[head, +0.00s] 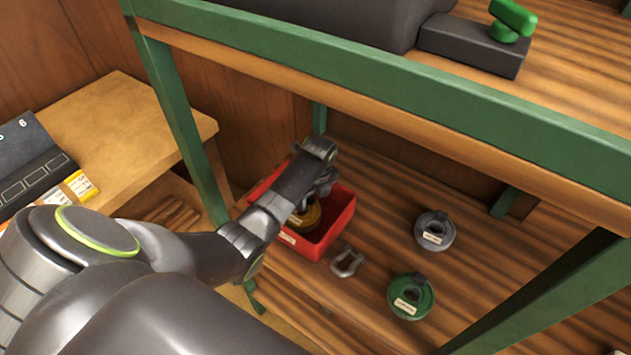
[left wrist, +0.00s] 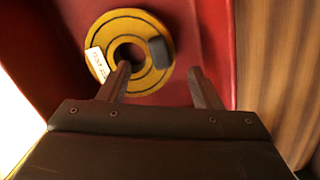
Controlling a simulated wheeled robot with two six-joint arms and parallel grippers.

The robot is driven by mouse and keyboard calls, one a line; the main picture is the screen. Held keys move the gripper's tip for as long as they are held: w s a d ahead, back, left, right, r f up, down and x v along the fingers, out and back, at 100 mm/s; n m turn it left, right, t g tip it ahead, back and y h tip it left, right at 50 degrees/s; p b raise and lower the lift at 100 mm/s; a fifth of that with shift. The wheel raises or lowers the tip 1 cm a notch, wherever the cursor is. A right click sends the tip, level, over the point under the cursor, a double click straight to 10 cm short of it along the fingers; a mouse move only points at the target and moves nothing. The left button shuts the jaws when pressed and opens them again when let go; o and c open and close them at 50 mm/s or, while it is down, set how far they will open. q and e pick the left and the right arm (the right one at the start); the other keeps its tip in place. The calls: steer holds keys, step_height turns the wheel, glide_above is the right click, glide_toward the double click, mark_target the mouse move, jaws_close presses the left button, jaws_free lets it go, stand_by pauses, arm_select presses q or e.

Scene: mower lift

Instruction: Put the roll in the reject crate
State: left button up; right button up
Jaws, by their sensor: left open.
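The roll (left wrist: 125,78) is a yellow disc with a dark centre hole, a white label and a dark block on its face. It lies inside the red reject crate (head: 338,228) on the lower shelf. In the head view, part of the roll (head: 309,219) shows beneath my left arm. My left gripper (left wrist: 163,82) is open over the crate. In the left wrist view its left finger overlaps the roll near the hole, and the right finger is beside the roll. Whether the fingers touch it I cannot tell. My right gripper is not in view.
A green roll (head: 411,297), a grey roll (head: 434,231) and a grey metal shackle-like piece (head: 346,262) lie on the lower shelf, right of the crate. The bench's green frame (head: 400,84) and upper top overhang the shelf. A wooden table (head: 120,130) stands at left.

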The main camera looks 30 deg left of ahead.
arm_select(q)
step_height(320, 180, up, 8)
steer(key=shift+s+d+b, duration=0.2)
steer(key=shift+d+b, duration=0.1)
steer(key=shift+d, duration=0.1)
stand_by(0.4)
